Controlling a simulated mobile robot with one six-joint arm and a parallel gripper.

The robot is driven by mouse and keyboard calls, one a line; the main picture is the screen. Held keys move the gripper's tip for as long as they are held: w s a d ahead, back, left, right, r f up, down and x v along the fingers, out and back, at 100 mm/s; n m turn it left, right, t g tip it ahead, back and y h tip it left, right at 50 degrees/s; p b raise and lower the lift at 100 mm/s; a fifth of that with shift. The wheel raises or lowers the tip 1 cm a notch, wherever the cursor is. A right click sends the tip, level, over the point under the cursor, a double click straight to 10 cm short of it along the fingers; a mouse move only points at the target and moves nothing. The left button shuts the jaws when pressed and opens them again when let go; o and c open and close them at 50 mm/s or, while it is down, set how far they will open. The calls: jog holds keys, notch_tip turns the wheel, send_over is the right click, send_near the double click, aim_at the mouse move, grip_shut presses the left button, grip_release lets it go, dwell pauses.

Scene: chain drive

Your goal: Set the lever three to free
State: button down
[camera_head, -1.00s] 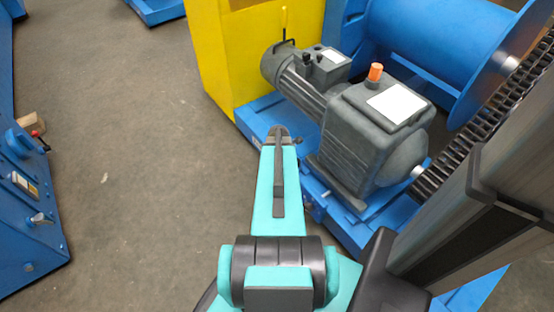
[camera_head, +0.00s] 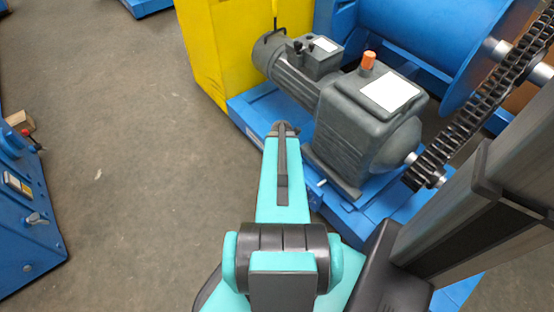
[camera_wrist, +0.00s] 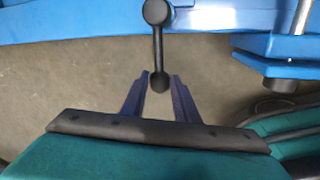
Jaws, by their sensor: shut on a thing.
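In the wrist view a dark lever (camera_wrist: 158,45) hangs from a round hub at the blue frame edge and ends in a ball knob (camera_wrist: 161,80). My gripper (camera_wrist: 160,84) is shut on this knob, with one finger on each side. No number or position mark shows on the lever, so I cannot tell which lever it is. In the head view my arm reaches to the blue base (camera_head: 245,115); my gripper's jaws and the held lever are hidden there.
A grey gearmotor (camera_head: 360,125) with an orange cap stands on the blue base, beside a yellow cabinet (camera_head: 215,50). A chain (camera_head: 470,120) and blue drum (camera_head: 420,35) are at the right. Blue equipment (camera_head: 25,230) stands at far left. The floor between is clear.

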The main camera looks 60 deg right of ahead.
jog(key=shift+s+a, duration=0.15)
jog(key=shift+s, duration=0.2)
jog(key=c, duration=1.5)
grip_release()
jog(key=shift+o, duration=0.6)
jog(key=shift+w, duration=0.1)
jog(key=shift+r, duration=0.1)
jog(key=p+v, duration=1.1)
jog(key=v, duration=0.2)
jog(key=shift+r, duration=0.3)
